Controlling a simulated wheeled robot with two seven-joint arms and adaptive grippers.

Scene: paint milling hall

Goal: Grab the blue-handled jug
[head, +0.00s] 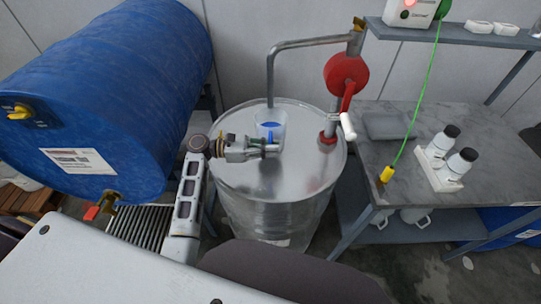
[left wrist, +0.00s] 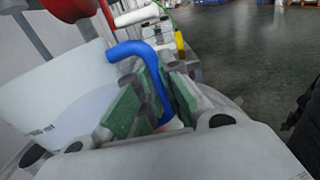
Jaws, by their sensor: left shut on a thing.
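The jug (head: 271,117) is translucent with a blue handle. In the head view it is at the top of the steel drum (head: 300,185), under the spout of a bent pipe. My left gripper (head: 274,148) reaches it from the left and hides its lower part, so I cannot tell whether its base touches the lid. In the left wrist view the blue handle (left wrist: 148,62) lies between the green finger pads of the left gripper (left wrist: 155,100), which is shut on it. The pale jug body (left wrist: 50,95) is to the left. My right gripper is not in view.
A red hand pump (head: 346,73) with its bent pipe (head: 300,43) rises beside the jug. A big blue drum (head: 105,95) lies at left. The grey bench (head: 490,125) at right holds white bottles in a rack (head: 447,178) and a hanging green cable (head: 425,95).

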